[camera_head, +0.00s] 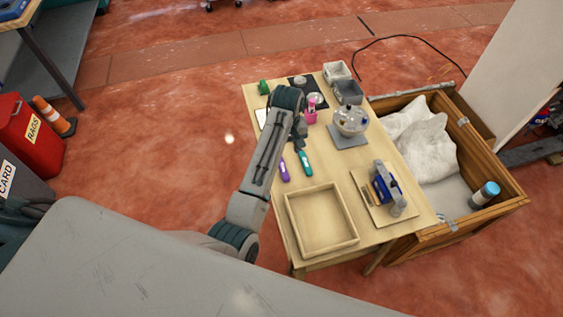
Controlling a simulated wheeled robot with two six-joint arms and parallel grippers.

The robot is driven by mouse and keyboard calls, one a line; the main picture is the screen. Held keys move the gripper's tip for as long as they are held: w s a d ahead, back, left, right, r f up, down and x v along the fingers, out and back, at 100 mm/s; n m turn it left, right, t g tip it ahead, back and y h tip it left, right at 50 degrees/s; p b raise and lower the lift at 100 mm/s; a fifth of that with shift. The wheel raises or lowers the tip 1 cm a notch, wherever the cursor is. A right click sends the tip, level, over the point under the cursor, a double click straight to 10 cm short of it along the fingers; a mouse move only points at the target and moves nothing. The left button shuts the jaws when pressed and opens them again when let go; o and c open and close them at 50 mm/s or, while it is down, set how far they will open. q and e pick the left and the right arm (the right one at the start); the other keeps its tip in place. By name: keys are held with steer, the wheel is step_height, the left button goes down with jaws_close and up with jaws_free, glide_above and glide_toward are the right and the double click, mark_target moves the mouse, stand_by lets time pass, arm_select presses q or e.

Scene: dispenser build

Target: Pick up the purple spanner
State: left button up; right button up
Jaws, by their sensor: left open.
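A purple tool, which looks like the purple spanner (285,171), lies on the wooden table, left of a teal tool (305,162). My left arm reaches in from the lower left and bends down over the table. My left gripper (299,145) is small in the picture, open, and just above the far ends of the two tools. It appears apart from both. The arm passes close to the purple tool's left side and may hide part of its far end. My right gripper is not in view.
An empty wooden tray (290,222) is at the table's near end. A board (391,218) with a blue clamp-like device is right of it. A glass bowl (350,119), grey bins (347,92) and a pink cup (310,117) stand farther back. A wooden crate (487,218) adjoins the right side.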

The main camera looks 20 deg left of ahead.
arm_select(q)
glide_above(283, 169)
steer(key=f, duration=0.4)
steer(key=shift+w+d+f+p, duration=0.2)
steer(key=shift+d+f+p, duration=0.1)
steer(key=shift+f+p, duration=0.1)
steer(key=f, duration=0.1)
steer(key=f+p, duration=0.1)
steer(key=f, duration=0.1)
steer(key=f+p, duration=0.1)
steer(key=shift+s+a+f, duration=0.15)
steer(key=shift+a+f, duration=0.15)
steer(key=shift+f, duration=0.4)
steer(key=shift+c, duration=0.5)
jaws_close()
